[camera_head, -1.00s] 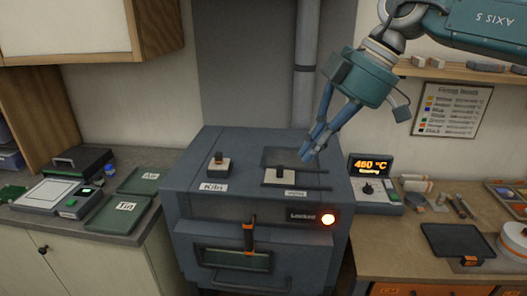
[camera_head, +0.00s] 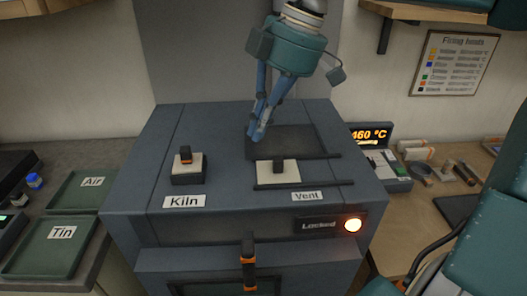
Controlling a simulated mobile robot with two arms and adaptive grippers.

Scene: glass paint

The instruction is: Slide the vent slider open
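The vent slider (camera_head: 278,172) is a pale plate with a small dark knob, on top of the grey kiln (camera_head: 135,185) behind the "Vent" label (camera_head: 307,196). It sits at the left part of its dark rails (camera_head: 325,183), in front of a dark panel (camera_head: 300,140). My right gripper (camera_head: 258,134) points down over the kiln top, just behind and left of the knob, apart from it. Its fingers look close together, but their tips overlap in this view, so whether they are shut is unclear. My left gripper is not in view.
A knob block (camera_head: 187,170) stands left of the vent behind the "Kiln" label. The kiln front has a lit "Locked" lamp (camera_head: 353,225) and an orange-marked handle (camera_head: 248,268). A controller reading 460 °C (camera_head: 370,135) stands right. Green trays (camera_head: 55,245) lie left.

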